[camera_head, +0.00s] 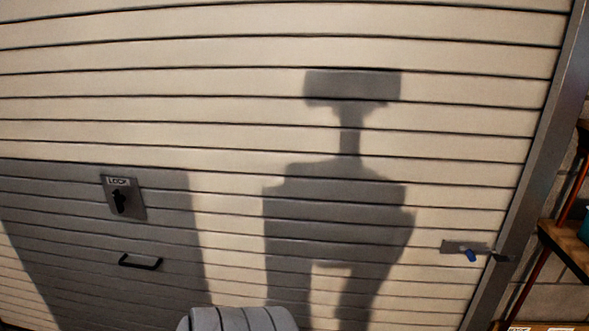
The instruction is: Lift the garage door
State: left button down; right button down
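The garage door (230,140) fills most of the head view. It is cream, made of horizontal slats, and it is down as far as I can see; its bottom edge is hard to make out. A dark handle (140,262) sits low on the door at the left. Above it is a plate marked LOCK (124,198) with a dark lock piece. A latch with a blue knob (470,254) sits at the door's right edge. Neither of my grippers shows in this view.
A grey metal frame post (540,150) runs along the door's right side. Right of it, a wooden shelf (568,245) stands against a block wall. A grey ribbed rounded object (238,319) shows at the bottom centre. Shadows fall across the door.

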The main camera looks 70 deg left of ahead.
aim_at(330, 164)
jog(key=u, duration=3.6)
